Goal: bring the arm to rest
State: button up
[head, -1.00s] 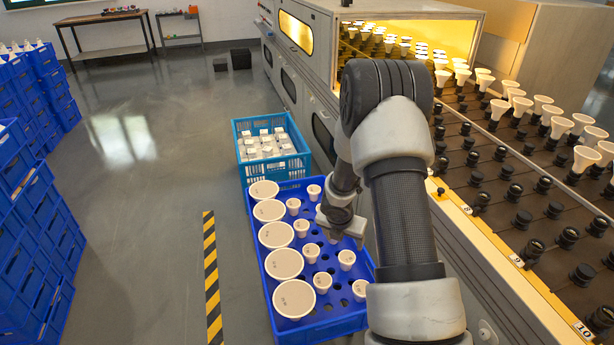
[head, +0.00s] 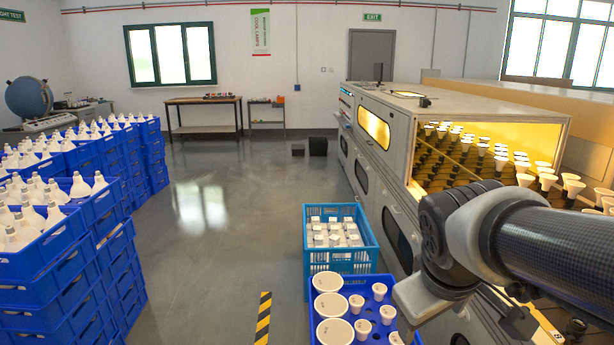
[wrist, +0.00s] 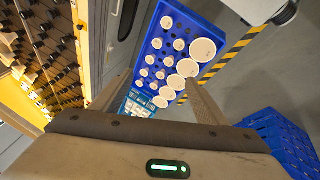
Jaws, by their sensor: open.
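My arm (head: 500,240) reaches in from the right edge of the head view, bent at a dark joint in front of the burn-in machine. My gripper (wrist: 158,82) shows in the wrist view with its two fingers spread and nothing between them. In the head view the fingers cannot be made out. Below the gripper, apart from it, is a blue crate (wrist: 158,22) holding large and small white-faced bulbs. In the head view this crate's bulbs (head: 327,282) show at the bottom, partly cut off by the frame and my arm.
A lighter blue crate (head: 367,240) with white-topped items stands behind the bulb crate. The burn-in machine (head: 400,165), with its lit opening and rows of bulbs, runs along the right. Stacked blue crates (head: 60,275) fill the left. The grey floor (head: 215,230) between is clear.

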jog(key=s+a+r+m+y, duration=0.2)
jog(key=s+a+m, duration=0.25)
jog(key=s, duration=0.25)
notch_tip(320, 180, up, 18)
jog(key=p, duration=1.9)
jog(key=shift+a+r+t, duration=0.2)
jog(key=shift+a+t, duration=0.1)
jog(key=shift+a, duration=0.1)
